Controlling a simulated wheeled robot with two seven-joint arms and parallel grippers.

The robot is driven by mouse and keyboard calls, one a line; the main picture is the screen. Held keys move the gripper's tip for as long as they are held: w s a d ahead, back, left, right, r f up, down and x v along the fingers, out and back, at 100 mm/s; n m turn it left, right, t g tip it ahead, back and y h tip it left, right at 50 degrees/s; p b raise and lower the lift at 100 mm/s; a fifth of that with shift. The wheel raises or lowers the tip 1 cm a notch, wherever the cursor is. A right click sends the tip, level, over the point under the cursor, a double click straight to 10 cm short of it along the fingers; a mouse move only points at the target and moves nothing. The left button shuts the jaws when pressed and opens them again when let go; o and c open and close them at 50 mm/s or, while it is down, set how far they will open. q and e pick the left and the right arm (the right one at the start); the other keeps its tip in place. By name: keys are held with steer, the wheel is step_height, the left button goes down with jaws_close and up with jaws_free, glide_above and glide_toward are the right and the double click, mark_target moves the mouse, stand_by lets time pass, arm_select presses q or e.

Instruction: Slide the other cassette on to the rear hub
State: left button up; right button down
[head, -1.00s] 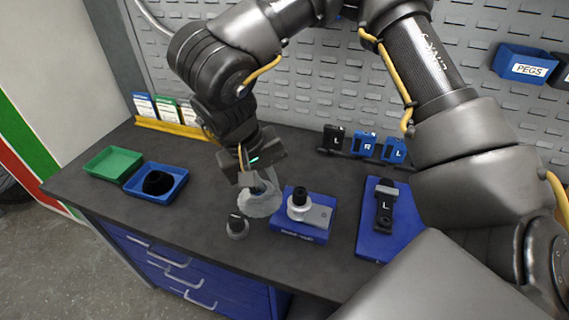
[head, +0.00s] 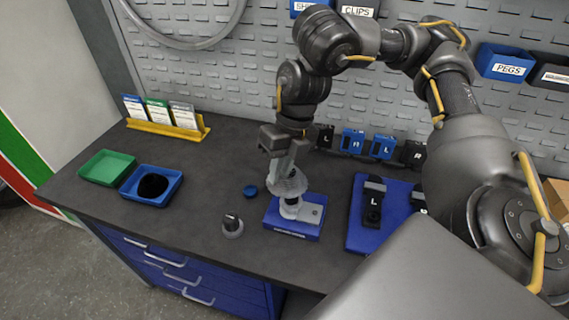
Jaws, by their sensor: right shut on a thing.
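A grey toothed cassette (head: 287,183) is in my right gripper (head: 288,168), which is shut on it. The cassette is over the rear hub (head: 290,207), a light grey upright part on a blue block (head: 285,229). The cassette hides the top of the hub, so I cannot tell whether it is around the hub's tip or just above it. A black round piece (head: 153,185) lies in a blue tray (head: 177,188) at the left. My left gripper is not in view.
A small grey part with a black top (head: 232,227) stands left of the block, near the front edge. A small blue disc (head: 250,191) lies behind it. A blue board (head: 362,235) with a black L-marked piece (head: 373,203) is at the right. A green tray (head: 107,167) is far left.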

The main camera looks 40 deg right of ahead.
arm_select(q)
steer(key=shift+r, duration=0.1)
arm_select(e)
steer(key=m, duration=0.1)
steer(key=d+m, duration=0.1)
steer(key=m, duration=0.1)
steer(key=shift+r+t, duration=0.1)
steer(key=shift+t, duration=0.3)
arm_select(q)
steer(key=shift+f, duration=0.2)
